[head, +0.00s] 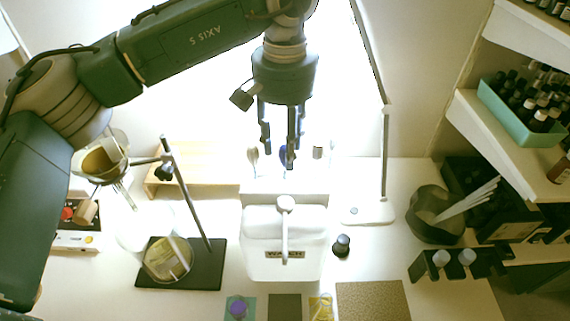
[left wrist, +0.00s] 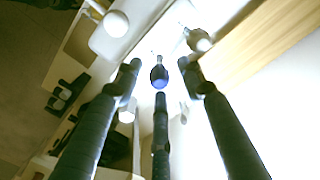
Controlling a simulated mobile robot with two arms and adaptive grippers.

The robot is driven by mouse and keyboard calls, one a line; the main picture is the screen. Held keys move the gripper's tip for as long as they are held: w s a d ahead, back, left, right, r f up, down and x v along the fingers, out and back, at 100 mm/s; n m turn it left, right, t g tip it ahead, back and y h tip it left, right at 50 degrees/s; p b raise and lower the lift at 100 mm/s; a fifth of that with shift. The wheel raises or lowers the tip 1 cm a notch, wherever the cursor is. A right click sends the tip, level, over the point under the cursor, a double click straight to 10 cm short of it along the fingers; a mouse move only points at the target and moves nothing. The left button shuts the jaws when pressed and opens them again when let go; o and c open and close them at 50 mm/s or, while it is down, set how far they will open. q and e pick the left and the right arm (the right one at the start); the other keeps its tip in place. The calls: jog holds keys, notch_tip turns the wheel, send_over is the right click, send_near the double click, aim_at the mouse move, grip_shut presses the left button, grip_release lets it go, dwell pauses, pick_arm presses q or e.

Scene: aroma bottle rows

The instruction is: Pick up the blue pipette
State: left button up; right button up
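The blue pipette (head: 284,156) stands among other pipettes on the white stand behind the water container; its dark blue bulb (left wrist: 159,77) shows in the left wrist view near the fingertips. My left gripper (head: 280,142) comes down from above, its three fingers pointing down and spread apart, right over the blue bulb. In the left wrist view the gripper (left wrist: 159,82) is open and the bulb lies between its fingertips, apparently without being gripped. The lower part of the pipette is hidden. My right gripper is not in view.
A grey pipette (head: 252,154) and a white-topped one (head: 318,151) stand close on either side. The white water container (head: 284,245) is in front. A glass flask stand (head: 185,265) is at left, a lamp base (head: 368,213) at right.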

pick_arm(q)
jog(key=shift+f, duration=0.4)
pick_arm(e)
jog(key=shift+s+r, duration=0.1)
pick_arm(q)
jog(key=shift+c, duration=0.5)
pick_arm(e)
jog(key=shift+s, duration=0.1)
pick_arm(q)
jog(key=c, duration=0.6)
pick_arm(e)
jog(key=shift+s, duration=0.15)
pick_arm(q)
jog(key=shift+c, duration=0.2)
notch_tip(320, 180, up, 10)
jog(key=shift+r+b, duration=0.1)
jog(key=shift+b, duration=0.7)
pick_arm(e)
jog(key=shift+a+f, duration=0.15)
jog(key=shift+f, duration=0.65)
